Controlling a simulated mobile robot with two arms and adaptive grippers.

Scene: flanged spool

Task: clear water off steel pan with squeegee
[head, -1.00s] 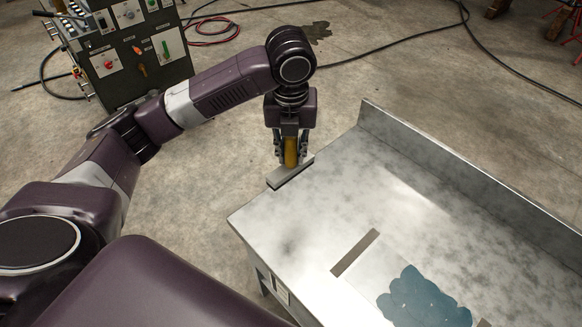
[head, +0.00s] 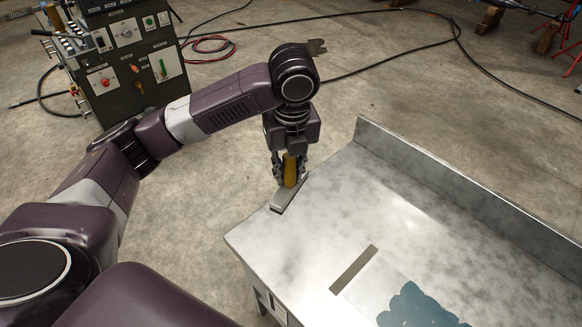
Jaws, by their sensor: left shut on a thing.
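My left gripper (head: 289,172) is shut on the yellow handle of the squeegee (head: 290,170), pointing down. The squeegee's grey head (head: 288,196) is at the left edge of the steel bench top; I cannot tell whether it touches the surface. A blue patch of water (head: 420,308) lies on a lighter pan area (head: 378,280) at the bottom right, cut off by the frame's lower edge. A dark grey strip (head: 354,269) lies along the pan's left end. The squeegee is well apart from the water. My right gripper is not in view.
The steel bench (head: 330,215) has a raised back ledge (head: 460,190) along its far side. Its top between squeegee and strip is clear. A control cabinet (head: 125,60) stands at the upper left, and cables (head: 400,62) cross the concrete floor.

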